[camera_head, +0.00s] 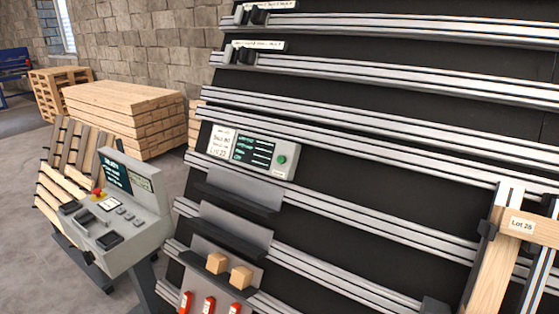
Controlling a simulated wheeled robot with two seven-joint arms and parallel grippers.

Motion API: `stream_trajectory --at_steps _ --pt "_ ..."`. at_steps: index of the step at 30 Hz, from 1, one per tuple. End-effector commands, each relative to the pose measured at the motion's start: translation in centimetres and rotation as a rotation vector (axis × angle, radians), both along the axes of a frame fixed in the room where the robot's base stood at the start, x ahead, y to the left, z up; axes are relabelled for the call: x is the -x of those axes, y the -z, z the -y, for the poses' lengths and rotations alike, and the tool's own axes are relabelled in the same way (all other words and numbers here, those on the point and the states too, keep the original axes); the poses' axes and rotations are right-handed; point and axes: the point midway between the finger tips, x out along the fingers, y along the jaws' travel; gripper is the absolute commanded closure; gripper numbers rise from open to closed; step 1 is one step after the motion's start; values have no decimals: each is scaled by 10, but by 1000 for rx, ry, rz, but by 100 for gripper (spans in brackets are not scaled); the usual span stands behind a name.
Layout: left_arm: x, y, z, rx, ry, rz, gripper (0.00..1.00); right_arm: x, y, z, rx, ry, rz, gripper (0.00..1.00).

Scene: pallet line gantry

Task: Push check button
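A round green button (282,159) sits at the right end of a grey panel (288,172) on the black rail wall, near the middle of the view. The panel also carries a dark screen (254,151) with green text and a white printed card (221,140) on its left. A small label below the green button is too small to read, so I cannot tell whether it names the check button. Nothing covers the button. Neither of my grippers shows in this view.
A grey console (128,230) with a screen, red knob (97,193) and small keys stands at lower left. Grey shelves with wooden blocks (241,277) hang below the panel. A wooden frame labelled Lot 26 (522,225) is at right. Stacked timber (125,115) stands behind.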

Motion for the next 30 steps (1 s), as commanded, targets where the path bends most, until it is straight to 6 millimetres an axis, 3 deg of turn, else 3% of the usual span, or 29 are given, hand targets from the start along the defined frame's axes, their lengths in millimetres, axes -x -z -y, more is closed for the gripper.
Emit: stream_trajectory --at_steps 6,12,30 --pt "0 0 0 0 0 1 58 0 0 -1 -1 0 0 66" --pt "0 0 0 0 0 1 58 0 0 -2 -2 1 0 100" --pt "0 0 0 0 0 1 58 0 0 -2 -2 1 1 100"
